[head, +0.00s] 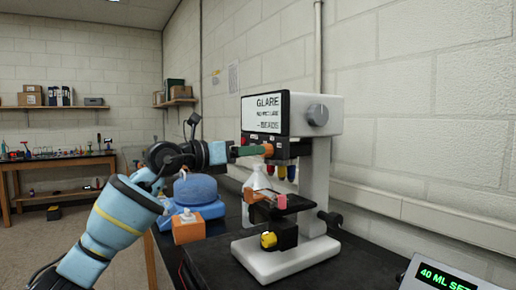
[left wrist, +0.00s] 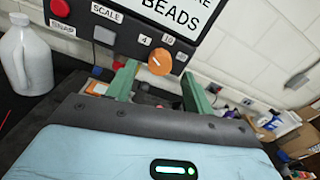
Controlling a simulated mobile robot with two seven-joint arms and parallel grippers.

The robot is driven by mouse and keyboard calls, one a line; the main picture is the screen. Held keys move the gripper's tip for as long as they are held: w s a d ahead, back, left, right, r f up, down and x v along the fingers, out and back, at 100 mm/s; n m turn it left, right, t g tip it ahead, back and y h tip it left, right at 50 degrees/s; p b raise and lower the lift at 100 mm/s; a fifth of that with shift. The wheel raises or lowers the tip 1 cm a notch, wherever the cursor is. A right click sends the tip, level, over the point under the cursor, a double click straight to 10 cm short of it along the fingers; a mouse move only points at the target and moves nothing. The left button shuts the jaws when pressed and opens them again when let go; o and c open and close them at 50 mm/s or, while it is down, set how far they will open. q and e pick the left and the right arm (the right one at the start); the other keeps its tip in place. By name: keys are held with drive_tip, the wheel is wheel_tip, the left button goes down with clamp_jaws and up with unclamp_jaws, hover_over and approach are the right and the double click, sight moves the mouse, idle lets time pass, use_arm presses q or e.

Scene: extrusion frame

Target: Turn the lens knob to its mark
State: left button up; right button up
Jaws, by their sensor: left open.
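The orange lens knob (left wrist: 160,62) is on the dark front panel of the white instrument (head: 322,150), below its screen. Labels 4 and 10 sit just above it, and a small pale pointer line shows on its face. In the head view the knob (head: 268,149) is partly covered by my gripper. My left gripper (head: 262,150) is open at the panel. In the left wrist view its two green fingers (left wrist: 160,76) stand on either side of the knob; contact cannot be told. My right gripper is not in view.
A screen (head: 266,115) reads GLARE and BEADS. A red button (left wrist: 60,8) and the SCALE and SNAP labels are left of the knob. Below are several coloured lenses and a stage with a pink piece (head: 281,201). A white bottle (left wrist: 25,60) stands left. A blue device (head: 195,190) is beside the instrument.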

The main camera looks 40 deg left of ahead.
sight(269, 149)
use_arm(q)
drive_tip(key=shift+x, duration=1.75)
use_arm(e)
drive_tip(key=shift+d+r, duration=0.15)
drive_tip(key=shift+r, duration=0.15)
use_arm(q)
drive_tip(key=c, duration=1)
drive_tip(key=shift+o, duration=0.2)
